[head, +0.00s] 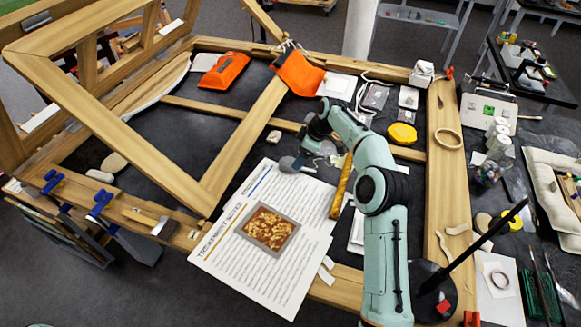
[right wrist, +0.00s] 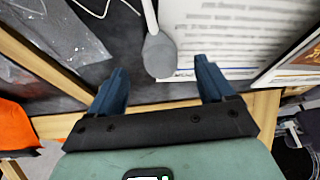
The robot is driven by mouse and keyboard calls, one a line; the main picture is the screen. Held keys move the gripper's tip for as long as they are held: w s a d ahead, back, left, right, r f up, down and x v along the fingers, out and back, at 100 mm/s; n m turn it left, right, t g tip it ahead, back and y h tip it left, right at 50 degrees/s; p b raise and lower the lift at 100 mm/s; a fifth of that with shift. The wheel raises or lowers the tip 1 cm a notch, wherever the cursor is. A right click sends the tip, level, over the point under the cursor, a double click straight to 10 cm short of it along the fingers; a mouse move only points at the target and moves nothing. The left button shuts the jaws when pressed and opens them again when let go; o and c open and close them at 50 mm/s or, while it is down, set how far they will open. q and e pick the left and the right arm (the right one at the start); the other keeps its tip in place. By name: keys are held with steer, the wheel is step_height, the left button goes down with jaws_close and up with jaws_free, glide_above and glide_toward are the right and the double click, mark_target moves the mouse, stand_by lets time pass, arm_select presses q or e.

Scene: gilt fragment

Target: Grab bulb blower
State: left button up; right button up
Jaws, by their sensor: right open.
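The bulb blower (head: 288,164) is a small grey rounded bulb lying at the top edge of the printed treatment notes sheet (head: 222,262). In the right wrist view the grey bulb (right wrist: 159,56) shows with a thin pale stem running up from it. My right gripper (head: 303,160) reaches over the table from the lower right and is close beside the bulb. In the right wrist view its two blue fingers (right wrist: 161,76) are apart, with the bulb in line with the gap, near the fingertips. Nothing is held. My left gripper is not in view.
A large wooden frame (head: 230,153) spans the dark table. Orange pouches (head: 224,70) lie at the back. A yellow object (head: 402,134) and a wooden stick (head: 342,187) lie near my right arm. Jars (head: 492,165) and tools crowd the right side.

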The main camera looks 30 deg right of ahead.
mark_target(292, 160)
steer(key=x, duration=0.4)
steer(key=w+x, duration=0.1)
steer(key=x, duration=0.1)
steer(key=shift+a, duration=0.35)
steer(key=shift+r, duration=0.1)
steer(key=shift+s, duration=0.1)
steer(key=shift+c, duration=0.4)
